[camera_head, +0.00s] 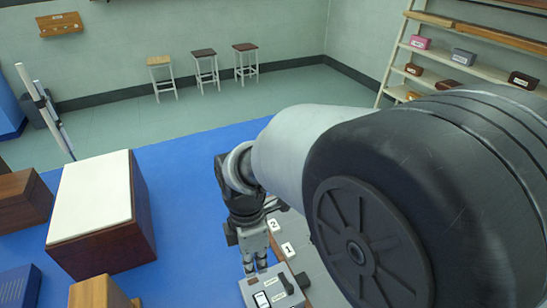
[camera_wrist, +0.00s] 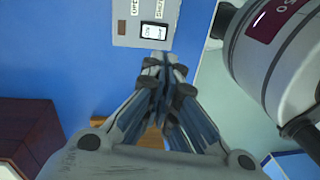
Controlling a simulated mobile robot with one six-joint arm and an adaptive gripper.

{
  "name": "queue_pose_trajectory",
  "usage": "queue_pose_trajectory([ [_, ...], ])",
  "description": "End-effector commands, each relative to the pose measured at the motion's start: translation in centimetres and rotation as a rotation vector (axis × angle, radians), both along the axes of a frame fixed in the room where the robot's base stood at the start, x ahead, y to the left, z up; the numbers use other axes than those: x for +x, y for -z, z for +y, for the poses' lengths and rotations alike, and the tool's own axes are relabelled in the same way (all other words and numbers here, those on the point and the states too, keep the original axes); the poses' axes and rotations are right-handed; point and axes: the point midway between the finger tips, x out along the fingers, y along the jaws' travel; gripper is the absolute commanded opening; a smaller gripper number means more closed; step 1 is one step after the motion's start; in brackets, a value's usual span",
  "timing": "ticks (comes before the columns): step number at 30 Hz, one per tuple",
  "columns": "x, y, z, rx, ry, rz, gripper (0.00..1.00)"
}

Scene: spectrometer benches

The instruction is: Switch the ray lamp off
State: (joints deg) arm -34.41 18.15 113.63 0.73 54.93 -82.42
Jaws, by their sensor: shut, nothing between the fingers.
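A grey switch box (camera_head: 249,287) sits at the bottom of the head view, partly cut off by the frame edge. It carries a white-and-black rocker switch (camera_head: 262,299) and a dark knob or lever. In the wrist view the box (camera_wrist: 124,36) is at the top, with the rocker (camera_wrist: 154,31) beside a brown patch and small labels. My gripper (camera_head: 255,271) is shut and empty, pointing down at the box's far edge. In the wrist view its fingertips (camera_wrist: 163,62) are just below the rocker; contact cannot be told. I cannot identify the ray lamp itself.
A brown box with a white top (camera_head: 95,195) stands left on the blue surface (camera_head: 190,160). Further brown boxes (camera_head: 20,200) are at the left edge. Small numbered tags (camera_head: 288,249) lie right of my gripper. Blue surface between the white-topped box and my gripper is clear.

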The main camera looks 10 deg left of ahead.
Motion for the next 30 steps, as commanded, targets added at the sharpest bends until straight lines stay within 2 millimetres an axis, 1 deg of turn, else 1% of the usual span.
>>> queue_pose_trajectory([
  [1,-0.1,0.7,0.6,-0.003,-0.044,0.012,0.00],
  [3,-0.2,1.3,1.0,-0.006,-0.080,0.021,0.00],
  [8,-0.4,2.8,1.0,-0.007,-0.094,0.025,0.00],
  [11,-0.6,4.6,0.8,-0.007,-0.092,0.025,0.00],
  [18,-1.2,9.8,0.4,-0.008,-0.090,0.026,0.00],
  [24,-1.6,13.3,0.2,-0.007,-0.090,0.025,0.00],
  [27,-1.7,14.4,0.1,-0.006,-0.090,0.023,0.00],
  [30,-1.8,14.9,0.0,-0.005,-0.090,0.024,0.00],
])
